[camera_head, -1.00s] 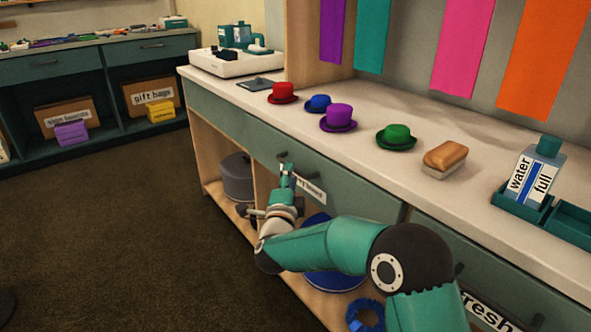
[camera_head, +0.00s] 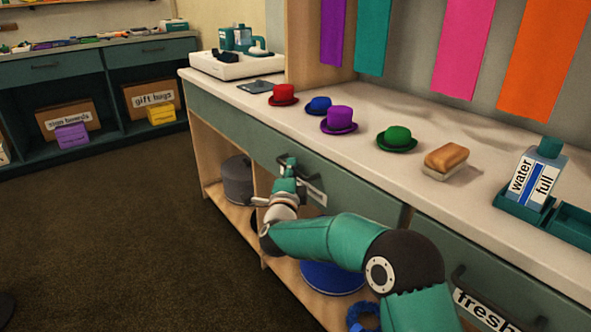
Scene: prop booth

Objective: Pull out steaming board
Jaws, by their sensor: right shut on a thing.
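The steaming board front (camera_head: 350,188) is a teal panel under the white counter, with a dark bar handle (camera_head: 306,172) and a white label (camera_head: 314,193) that my gripper partly hides. The panel looks flush with the cabinet face. My right gripper (camera_head: 288,165) is at the left part of this handle and is shut on it. My arm crosses in front of the shelf below. My left gripper is not in view.
Red (camera_head: 283,95), blue (camera_head: 318,105), purple (camera_head: 339,120) and green (camera_head: 397,139) hats and a brush (camera_head: 446,159) stand on the counter. A water bottle (camera_head: 540,172) stands in a teal tray at right. A "fresh" drawer (camera_head: 520,299) is at lower right. The floor at left is clear.

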